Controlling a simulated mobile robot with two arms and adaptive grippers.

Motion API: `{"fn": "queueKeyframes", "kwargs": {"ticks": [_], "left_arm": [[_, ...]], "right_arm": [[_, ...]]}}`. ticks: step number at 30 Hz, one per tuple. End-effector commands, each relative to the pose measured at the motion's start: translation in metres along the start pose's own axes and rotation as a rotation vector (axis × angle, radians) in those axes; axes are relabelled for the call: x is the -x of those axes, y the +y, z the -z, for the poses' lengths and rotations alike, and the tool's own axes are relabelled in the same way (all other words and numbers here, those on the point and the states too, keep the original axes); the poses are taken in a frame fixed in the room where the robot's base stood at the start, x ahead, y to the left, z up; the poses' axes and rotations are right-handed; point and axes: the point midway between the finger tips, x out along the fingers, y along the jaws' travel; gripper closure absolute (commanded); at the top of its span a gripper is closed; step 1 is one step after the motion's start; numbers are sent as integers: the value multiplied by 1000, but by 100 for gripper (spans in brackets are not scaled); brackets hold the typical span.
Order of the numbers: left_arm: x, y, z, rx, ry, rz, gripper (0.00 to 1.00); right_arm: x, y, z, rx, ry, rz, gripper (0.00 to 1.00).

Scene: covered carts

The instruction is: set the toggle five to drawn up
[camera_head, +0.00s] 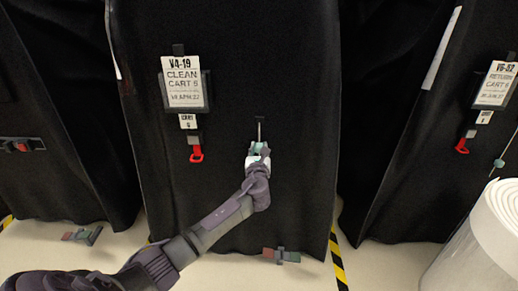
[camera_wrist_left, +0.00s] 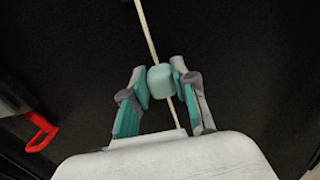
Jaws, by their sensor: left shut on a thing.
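The toggle (camera_wrist_left: 161,82) is a small teal-green bead on a pale cord (camera_wrist_left: 147,30). In the head view, the cord (camera_head: 259,130) hangs from a dark anchor on the front of the middle black-covered cart (camera_head: 290,60), and the toggle (camera_head: 257,147) is near its lower end. My left gripper (camera_head: 258,153) is at the toggle, and in the left wrist view its two fingers (camera_wrist_left: 159,72) are shut on the toggle's sides. The cord runs on below the bead between the fingers. My right gripper is not in view.
The middle cart carries a sign (camera_head: 184,82) and a red pull hook (camera_head: 196,155). A similar covered cart stands on each side. The right one has its own teal toggle (camera_head: 499,162). A white roll (camera_head: 490,225) stands at lower right. Yellow-black tape (camera_head: 337,262) marks the floor.

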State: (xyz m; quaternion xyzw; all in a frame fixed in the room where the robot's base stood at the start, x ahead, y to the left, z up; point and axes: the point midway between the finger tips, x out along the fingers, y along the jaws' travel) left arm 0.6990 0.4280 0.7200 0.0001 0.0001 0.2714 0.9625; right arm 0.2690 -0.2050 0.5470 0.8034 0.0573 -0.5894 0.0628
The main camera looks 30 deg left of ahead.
Motion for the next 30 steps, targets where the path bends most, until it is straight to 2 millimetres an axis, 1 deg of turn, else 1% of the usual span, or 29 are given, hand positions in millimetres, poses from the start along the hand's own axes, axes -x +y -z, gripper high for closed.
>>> {"fn": "queueKeyframes", "kwargs": {"ticks": [7,8,9,12,20,23,26,29,30], "left_arm": [[0,0,0,0,-2,0,100],[0,0,0,0,-2,0,67],[0,0,0,0,-1,0,61],[0,0,0,0,-1,0,46],[0,0,1,0,0,0,46],[4,0,1,0,-1,1,46],[15,0,1,0,-1,1,46],[32,0,1,-1,0,3,46],[41,0,2,-1,1,3,46]], "right_arm": [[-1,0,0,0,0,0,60],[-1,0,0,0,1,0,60],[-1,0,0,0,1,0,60],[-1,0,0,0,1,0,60],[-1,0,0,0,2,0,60],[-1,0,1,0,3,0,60],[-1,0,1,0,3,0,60],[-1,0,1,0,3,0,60],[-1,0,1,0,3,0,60]]}}
